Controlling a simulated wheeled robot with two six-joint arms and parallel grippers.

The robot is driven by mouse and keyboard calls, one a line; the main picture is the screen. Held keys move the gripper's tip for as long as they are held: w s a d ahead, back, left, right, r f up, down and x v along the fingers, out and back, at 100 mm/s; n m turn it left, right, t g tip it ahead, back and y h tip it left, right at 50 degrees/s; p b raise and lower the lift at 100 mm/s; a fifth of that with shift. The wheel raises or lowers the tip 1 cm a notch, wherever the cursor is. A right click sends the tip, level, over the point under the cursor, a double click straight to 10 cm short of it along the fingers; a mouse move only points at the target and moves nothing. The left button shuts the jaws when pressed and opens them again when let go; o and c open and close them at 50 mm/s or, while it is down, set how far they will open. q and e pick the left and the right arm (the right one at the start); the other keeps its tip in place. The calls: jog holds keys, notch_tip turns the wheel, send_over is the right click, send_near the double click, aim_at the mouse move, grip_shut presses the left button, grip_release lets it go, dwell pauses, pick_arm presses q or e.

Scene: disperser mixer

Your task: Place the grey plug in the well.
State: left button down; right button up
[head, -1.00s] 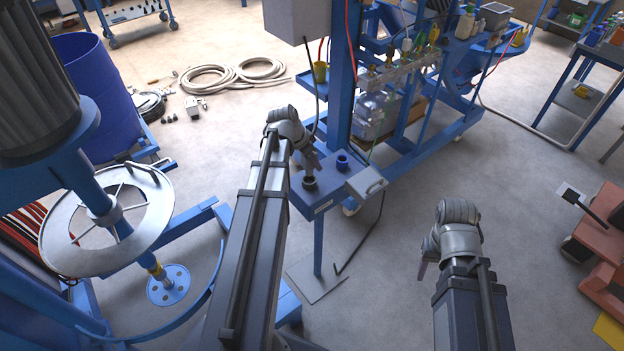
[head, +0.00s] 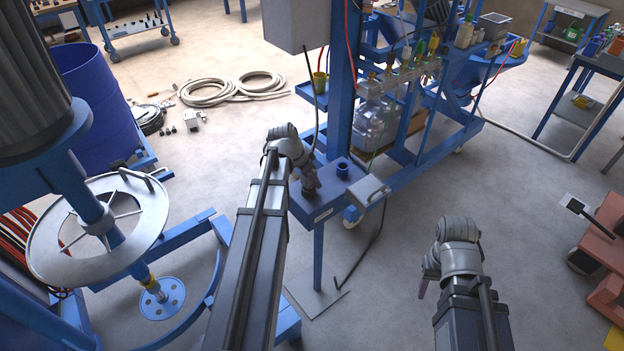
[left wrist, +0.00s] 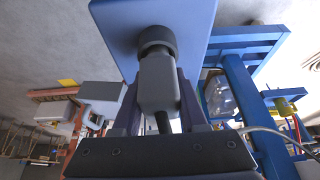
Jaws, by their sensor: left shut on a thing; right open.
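My left gripper (head: 310,187) is over the small blue stand (head: 324,215) in the head view. In the left wrist view its fingers (left wrist: 157,100) are shut around the grey plug (left wrist: 158,84). The plug's far end meets a dark round ring (left wrist: 157,37) on the blue surface, which looks like the well. How deep the plug sits in it cannot be told. In the head view the gripper covers that ring. My right gripper (head: 426,276) hangs open and empty over the floor at right, apart from the stand.
A blue post (head: 341,80) rises behind. The mixer with its round guard (head: 50,245) is at left. Open floor lies around my right arm.

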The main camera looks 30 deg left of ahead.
pick_arm(q)
jog(key=shift+c, duration=2.2)
grip_release()
jog(key=shift+f, duration=0.1)
jog(key=shift+s+r+p, duration=0.15)
jog(key=shift+r+p, duration=0.5)
jog(key=shift+p, duration=0.05)
jog(key=p+v, duration=1)
jog(key=v, duration=0.1)
jog(key=shift+f, duration=0.1)
jog(key=s+d+g+y, duration=0.1)
jog(key=s+d, duration=0.3)
jog(key=d, duration=0.6)
jog(key=s+d+f+g+y, duration=0.1)
jog(key=s+d, duration=0.3)
jog(key=d, duration=0.7)
jog(key=s+d+g+y, duration=0.1)
jog(key=s+d, duration=0.3)
jog(key=d, duration=0.7)
jog(key=shift+s+f+n+g, duration=0.35)
jog(key=shift+n+g, duration=0.05)
jog(key=shift+g, duration=0.5)
